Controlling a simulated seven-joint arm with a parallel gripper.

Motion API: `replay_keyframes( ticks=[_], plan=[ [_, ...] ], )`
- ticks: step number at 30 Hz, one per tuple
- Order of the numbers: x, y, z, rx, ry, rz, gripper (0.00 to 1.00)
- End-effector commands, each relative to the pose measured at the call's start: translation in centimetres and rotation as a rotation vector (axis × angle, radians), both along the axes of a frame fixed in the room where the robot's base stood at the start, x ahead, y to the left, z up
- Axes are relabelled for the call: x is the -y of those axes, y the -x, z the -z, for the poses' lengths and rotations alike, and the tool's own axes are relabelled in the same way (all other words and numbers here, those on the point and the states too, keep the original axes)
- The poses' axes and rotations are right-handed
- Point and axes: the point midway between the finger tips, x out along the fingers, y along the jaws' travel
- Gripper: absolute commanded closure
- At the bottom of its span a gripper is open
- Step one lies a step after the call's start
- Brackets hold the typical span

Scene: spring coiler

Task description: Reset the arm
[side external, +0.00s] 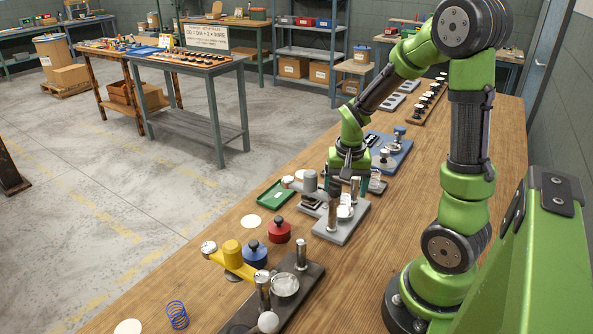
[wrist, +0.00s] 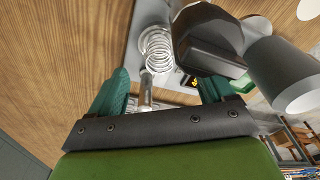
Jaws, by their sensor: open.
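My green arm reaches over the wooden bench, and my gripper (side external: 345,182) points down above the grey-plate station (side external: 343,236). In the wrist view my gripper (wrist: 165,88) has its two green fingers apart. A silvery coil spring (wrist: 158,48) stands on the grey plate beyond the fingers, with a metal post (wrist: 146,90) partly seen between them. A dark faceted knob (wrist: 205,35) and a grey cylinder (wrist: 283,75) are close to the right finger. I see nothing clearly held, though the side view partly hides the fingertips.
A green tray (side external: 277,194), red weight (side external: 279,231), blue weight (side external: 254,254) and yellow-armed station (side external: 232,258) stand nearer the camera. A blue spring (side external: 177,315) lies at the bench's front left. A blue-based station (side external: 393,151) stands behind. Bare wood lies right of the grey plate.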

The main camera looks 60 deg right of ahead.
Motion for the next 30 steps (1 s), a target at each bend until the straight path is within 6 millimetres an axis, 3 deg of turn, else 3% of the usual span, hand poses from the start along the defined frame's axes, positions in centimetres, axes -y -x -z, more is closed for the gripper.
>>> replay_keyframes(
  ticks=[9,19,30],
  plan=[
    [0.0,0.0,-1.5,0.001,0.000,-0.001,0.19],
    [0.0,0.0,-5.6,0.003,0.001,0.000,0.19],
    [0.0,0.0,-6.1,0.000,0.000,-0.001,0.19]
  ],
)
